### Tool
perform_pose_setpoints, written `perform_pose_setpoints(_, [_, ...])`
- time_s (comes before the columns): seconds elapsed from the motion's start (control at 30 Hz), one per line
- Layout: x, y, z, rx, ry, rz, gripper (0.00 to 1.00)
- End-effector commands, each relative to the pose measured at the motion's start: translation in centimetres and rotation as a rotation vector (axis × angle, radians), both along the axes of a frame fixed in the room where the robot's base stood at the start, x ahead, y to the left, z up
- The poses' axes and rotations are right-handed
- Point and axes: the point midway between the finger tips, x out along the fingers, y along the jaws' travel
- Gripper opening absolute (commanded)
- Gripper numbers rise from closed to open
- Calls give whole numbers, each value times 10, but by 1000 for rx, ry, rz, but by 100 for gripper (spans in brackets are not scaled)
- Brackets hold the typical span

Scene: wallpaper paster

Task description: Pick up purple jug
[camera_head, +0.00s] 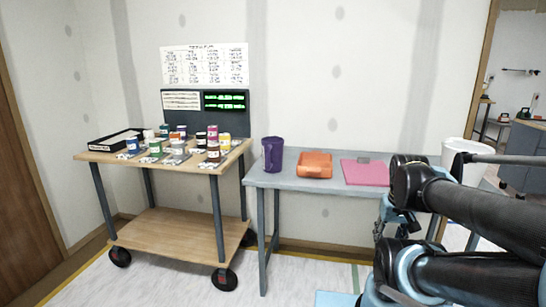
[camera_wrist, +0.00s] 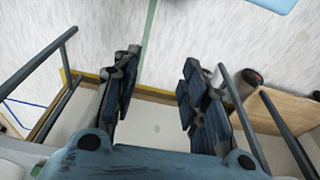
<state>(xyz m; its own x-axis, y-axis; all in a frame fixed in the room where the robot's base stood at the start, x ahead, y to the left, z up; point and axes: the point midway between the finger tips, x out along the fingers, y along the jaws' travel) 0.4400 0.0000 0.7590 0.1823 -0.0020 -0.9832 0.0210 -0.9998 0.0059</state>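The purple jug (camera_head: 272,154) stands upright on the left end of the grey table (camera_head: 290,180) in the head view. My arm fills the right of that view, well to the right of the jug and nearer the camera. My gripper (camera_wrist: 158,95) shows in the wrist view with its two fingers wide apart. Nothing is between them but the floor and the foot of the wall behind. The jug does not show in the wrist view.
An orange tray (camera_head: 315,165) and a pink item (camera_head: 366,172) lie right of the jug. A wooden cart (camera_head: 172,231) with several paint cans stands close on the left. A white bucket (camera_head: 463,151) is at the right. Floor in front of the table is clear.

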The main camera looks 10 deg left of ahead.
Motion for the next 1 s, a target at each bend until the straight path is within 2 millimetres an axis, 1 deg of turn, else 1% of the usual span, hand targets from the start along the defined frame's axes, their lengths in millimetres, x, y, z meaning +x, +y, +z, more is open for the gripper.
perform_pose_setpoints(0.23, [0,0,0,0,0,0,40])
perform_pose_setpoints(0.27, [0,0,0,0,0,0,41])
perform_pose_setpoints(0.33, [-6,1,5,3,-10,6,41])
perform_pose_setpoints(0.43, [-2,8,10,24,-15,38,41])
perform_pose_setpoints(0.57, [18,27,21,79,-27,133,41])
perform_pose_setpoints(1.0, [105,116,72,321,-154,549,41])
